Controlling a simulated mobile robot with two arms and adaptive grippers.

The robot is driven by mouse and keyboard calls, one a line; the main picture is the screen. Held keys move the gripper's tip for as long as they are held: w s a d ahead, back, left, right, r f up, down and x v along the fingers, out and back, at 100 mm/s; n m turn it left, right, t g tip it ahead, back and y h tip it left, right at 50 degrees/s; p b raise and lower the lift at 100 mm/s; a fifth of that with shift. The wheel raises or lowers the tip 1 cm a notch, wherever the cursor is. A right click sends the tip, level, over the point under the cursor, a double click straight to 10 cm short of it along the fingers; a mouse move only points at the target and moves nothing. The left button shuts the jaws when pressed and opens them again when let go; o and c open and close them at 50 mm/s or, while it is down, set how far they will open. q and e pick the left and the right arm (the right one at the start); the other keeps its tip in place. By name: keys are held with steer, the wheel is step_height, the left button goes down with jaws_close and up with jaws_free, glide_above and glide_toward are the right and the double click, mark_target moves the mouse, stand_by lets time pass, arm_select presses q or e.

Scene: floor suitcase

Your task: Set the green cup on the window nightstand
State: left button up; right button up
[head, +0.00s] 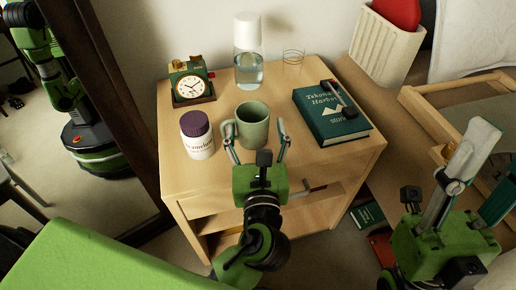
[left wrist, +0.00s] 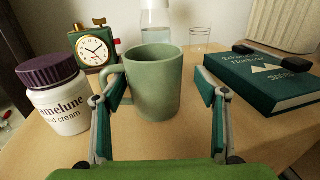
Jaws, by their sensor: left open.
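The green cup (head: 252,125) stands upright on the wooden nightstand (head: 270,92), its handle to the left; it also shows in the left wrist view (left wrist: 152,82). My left gripper (head: 258,145) is open at the near side of the cup. In the left wrist view its fingertips (left wrist: 160,85) are spread to either side of the cup, with gaps visible between fingers and cup. My right gripper (head: 482,165) is at the right edge, away from the nightstand top and partly cut off; its jaw state is unclear.
A cream jar (head: 198,140), a clock (head: 192,86), a water bottle (head: 248,60), a clear glass (head: 293,58) and a teal book (head: 330,118) with a dark object on it surround the cup. A ribbed bin (head: 385,50) stands behind right. A mirror is at left.

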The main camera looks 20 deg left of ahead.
arm_select(q)
steer(key=p+v, duration=0.1)
steer(key=v, duration=0.8)
steer(key=shift+s+p, duration=0.3)
steer(key=shift+p, duration=0.05)
arm_select(e)
steer(key=w+a+f+g+h, duration=0.1)
steer(key=w+f+g, duration=0.3)
steer(key=w, duration=0.5)
steer(key=shift+a+g, duration=0.45)
steer(key=shift+g, duration=0.15)
arm_select(q)
steer(key=shift+d, duration=0.15)
